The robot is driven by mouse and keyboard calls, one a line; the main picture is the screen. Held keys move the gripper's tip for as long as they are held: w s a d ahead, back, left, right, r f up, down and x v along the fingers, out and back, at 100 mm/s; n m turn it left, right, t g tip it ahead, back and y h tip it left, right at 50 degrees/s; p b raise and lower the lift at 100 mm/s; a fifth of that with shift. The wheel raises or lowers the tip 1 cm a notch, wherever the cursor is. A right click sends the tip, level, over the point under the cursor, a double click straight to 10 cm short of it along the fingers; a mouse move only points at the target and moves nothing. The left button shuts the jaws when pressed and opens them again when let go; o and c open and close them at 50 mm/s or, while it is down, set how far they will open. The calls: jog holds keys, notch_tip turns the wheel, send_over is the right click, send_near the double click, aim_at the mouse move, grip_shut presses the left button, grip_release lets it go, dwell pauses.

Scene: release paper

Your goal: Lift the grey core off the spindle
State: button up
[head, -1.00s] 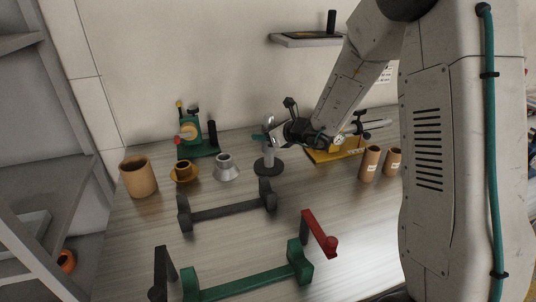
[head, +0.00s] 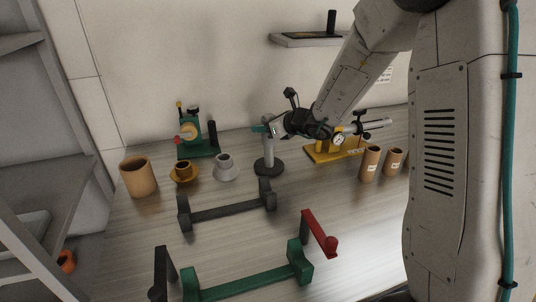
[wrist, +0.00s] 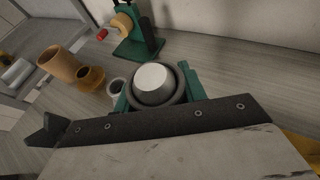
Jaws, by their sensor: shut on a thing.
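The grey core (head: 267,148) is upright around the spindle, which stands on a round dark base (head: 269,168) at the back middle of the table. My gripper (head: 265,129) reaches in from the right and is shut on the core near its upper end. In the wrist view the teal fingers (wrist: 156,88) lie on both sides of a dark round rim with a pale round top (wrist: 153,83) inside it. The lower part of the core is hidden there. I cannot tell whether its lower end touches the base.
A silvery flanged piece (head: 225,168), a mustard flanged piece (head: 183,173) and a brown tube (head: 138,177) stand to the left. A green device (head: 197,140) is behind. A dark cradle (head: 228,208) lies in front. A yellow-based device (head: 335,150) and brown tubes (head: 370,163) stand right.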

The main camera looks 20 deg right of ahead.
jog(key=shift+r, duration=2.7)
jog(key=shift+r, duration=0.1)
notch_tip(320, 180, up, 7)
